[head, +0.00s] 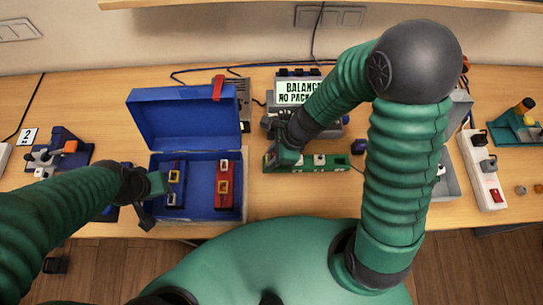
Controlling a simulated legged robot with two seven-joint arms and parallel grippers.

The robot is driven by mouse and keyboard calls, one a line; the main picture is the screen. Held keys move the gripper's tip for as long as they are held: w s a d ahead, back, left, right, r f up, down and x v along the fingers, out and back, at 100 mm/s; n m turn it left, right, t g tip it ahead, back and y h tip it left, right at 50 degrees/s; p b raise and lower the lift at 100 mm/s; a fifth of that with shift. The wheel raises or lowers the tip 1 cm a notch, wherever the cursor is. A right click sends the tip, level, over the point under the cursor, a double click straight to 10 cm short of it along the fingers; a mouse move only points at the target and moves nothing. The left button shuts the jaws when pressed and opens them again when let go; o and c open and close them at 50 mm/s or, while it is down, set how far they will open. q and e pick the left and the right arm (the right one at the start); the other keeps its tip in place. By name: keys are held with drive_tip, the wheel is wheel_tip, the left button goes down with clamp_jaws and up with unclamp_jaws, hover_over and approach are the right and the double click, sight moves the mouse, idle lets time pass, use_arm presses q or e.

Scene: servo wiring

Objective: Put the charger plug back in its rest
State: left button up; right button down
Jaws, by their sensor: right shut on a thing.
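My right gripper (283,147) is in front of the grey charger (331,124), at the left end of a long green holder (326,163). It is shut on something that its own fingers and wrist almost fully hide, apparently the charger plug. I cannot tell whether the plug touches a rest. The charger's lit screen (296,92) reads "BALANCE" and "NO PACK", partly behind my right arm. My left gripper (153,199) is at the left wall of the open blue case, with its fingers apart and nothing visible between them.
The blue case (182,117) has its lid up and holds a blue pack and a red pack (224,184). A white power strip (483,170) and a green stand (515,129) are at the right. A dark blue fixture (62,150) is at the left.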

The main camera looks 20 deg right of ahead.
drive_tip(key=c, duration=1.1)
unclamp_jaws()
drive_tip(key=shift+o, duration=0.2)
drive_tip(key=shift+r, duration=0.1)
use_arm(q)
drive_tip(key=p+v, duration=0.2)
drive_tip(key=w+p+v, duration=0.1)
drive_tip(key=p+v, duration=0.1)
drive_tip(key=shift+r, duration=0.25)
use_arm(e)
drive_tip(key=v, duration=1.6)
drive_tip(key=shift+d+r, duration=0.2)
drive_tip(key=shift+d, duration=0.05)
